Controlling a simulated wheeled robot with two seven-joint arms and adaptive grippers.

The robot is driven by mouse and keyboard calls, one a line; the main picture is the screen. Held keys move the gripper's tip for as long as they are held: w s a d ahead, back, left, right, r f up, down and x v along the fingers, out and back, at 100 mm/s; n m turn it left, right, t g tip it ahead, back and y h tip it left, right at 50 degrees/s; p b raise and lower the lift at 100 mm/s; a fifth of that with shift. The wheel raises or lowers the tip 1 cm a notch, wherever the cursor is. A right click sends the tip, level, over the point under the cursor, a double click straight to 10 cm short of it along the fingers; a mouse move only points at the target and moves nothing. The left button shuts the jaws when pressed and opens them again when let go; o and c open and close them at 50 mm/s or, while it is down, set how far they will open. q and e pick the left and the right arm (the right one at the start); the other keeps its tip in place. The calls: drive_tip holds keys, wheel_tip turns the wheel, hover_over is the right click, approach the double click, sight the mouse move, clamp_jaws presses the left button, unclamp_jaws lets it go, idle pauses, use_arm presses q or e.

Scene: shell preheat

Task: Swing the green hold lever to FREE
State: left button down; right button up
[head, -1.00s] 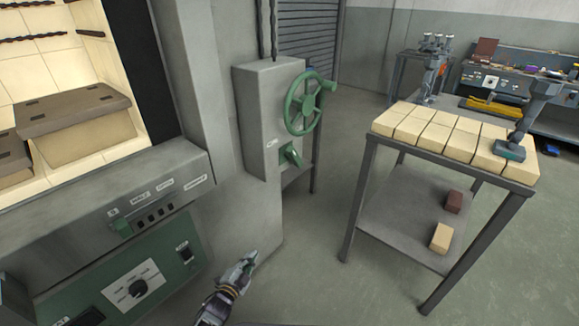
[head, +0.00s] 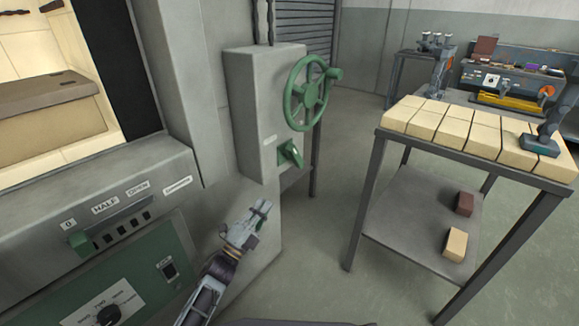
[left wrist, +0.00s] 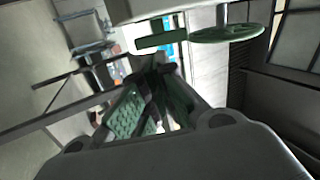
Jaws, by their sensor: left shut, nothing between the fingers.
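The green hold lever (head: 290,153) is on the front of the grey box (head: 254,120), below the green handwheel (head: 307,93). My left gripper (head: 263,207) is below the lever and a little to its left, apart from it, with its fingers shut and empty. In the left wrist view the shut fingers (left wrist: 152,95) are in the middle. A green bar, which looks like the lever (left wrist: 160,40), and the handwheel (left wrist: 227,34) show beyond them at the top. The label by the lever is too small to read. My right gripper is not in view.
The furnace front with a green control panel (head: 130,283) and a green slider (head: 80,241) stands at the left. A metal table (head: 368,190) with pale bricks (head: 450,125) stands at the right. The floor between is clear.

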use_arm(q)
drive_tip(key=shift+w+d+r+m+h+b, duration=0.1)
drive_tip(key=shift+d+r+m+h+b, duration=0.1)
drive_tip(key=shift+r+m+h, duration=0.4)
drive_tip(key=shift+w+d+r+m+h+b, duration=0.1)
drive_tip(key=shift+d+r+m+h+b, duration=0.15)
drive_tip(key=shift+r, duration=0.5)
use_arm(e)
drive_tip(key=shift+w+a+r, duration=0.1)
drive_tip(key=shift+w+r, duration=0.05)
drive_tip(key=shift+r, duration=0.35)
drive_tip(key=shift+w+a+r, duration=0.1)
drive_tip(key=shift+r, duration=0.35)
use_arm(q)
drive_tip(key=shift+s+a, duration=0.1)
approach(292, 155)
drive_tip(key=d+b+x, duration=0.1)
drive_tip(key=b+x, duration=0.1)
drive_tip(key=x, duration=0.5)
drive_tip(key=shift+s+f, duration=0.15)
drive_tip(key=shift+f, duration=0.05)
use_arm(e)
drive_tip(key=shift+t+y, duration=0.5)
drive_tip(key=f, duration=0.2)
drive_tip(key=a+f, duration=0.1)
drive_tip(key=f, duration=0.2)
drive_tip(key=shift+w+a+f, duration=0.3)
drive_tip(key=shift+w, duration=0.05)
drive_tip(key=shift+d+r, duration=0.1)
